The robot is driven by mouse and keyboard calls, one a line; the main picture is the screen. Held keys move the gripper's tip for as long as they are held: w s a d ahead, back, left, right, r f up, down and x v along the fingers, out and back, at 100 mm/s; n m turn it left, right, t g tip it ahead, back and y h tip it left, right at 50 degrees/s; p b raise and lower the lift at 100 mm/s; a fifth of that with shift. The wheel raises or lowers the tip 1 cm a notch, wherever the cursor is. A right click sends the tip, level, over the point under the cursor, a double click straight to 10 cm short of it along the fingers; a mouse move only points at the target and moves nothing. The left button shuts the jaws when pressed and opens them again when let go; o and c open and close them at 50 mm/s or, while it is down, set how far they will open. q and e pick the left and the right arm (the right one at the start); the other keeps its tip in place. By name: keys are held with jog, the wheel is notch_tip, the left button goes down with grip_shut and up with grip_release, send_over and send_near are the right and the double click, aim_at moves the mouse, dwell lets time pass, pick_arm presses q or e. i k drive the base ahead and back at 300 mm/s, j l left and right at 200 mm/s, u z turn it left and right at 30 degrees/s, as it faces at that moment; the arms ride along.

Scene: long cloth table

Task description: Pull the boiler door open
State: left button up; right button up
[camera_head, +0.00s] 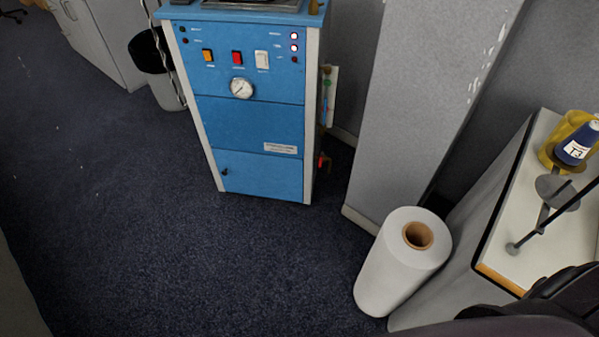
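The boiler (248,95) is a blue cabinet with pale side edges, standing on the floor at the upper middle of the head view. Its lower front panel, the boiler door (262,177), looks flush with the front and closed. A small dark latch (224,171) sits at the door's left side. Above it are a plain blue panel, a round gauge (241,88), coloured switches and small lights. Neither of my grippers is in view, and nothing touches the door.
Dark blue carpet (180,255) lies clear in front of the boiler. A grey pillar (420,90) and a white roll (393,275) stand to the right. A table (535,255) with thread cones is at far right.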

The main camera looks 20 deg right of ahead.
aim_at(252, 173)
jog(key=z, duration=0.15)
jog(key=i+j+u, duration=0.3)
jog(key=i+j, duration=0.55)
jog(key=j, duration=0.1)
